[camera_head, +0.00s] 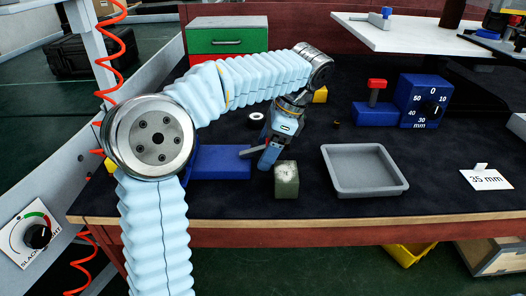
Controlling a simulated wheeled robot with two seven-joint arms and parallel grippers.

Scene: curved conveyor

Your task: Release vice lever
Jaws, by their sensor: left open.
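My left arm comes in from the left and bends over the bench, ending in my left gripper (266,158), which points down with its jaws open. A low blue body (222,163), which may be the vice, lies just left of the gripper, partly hidden behind my arm. A short grey part sits between them; I cannot tell if it is a lever or a finger. I cannot tell whether the gripper touches anything. A grey-green block (286,182) stands just right of and in front of the gripper. My right gripper is not in view.
An empty grey tray (330,165) sits right of the block. Behind it are a blue base with a red-topped post (376,84) and a blue dial box (424,100). A "35 mm" card (487,180) lies at right. A green drawer unit (227,40) stands behind my arm.

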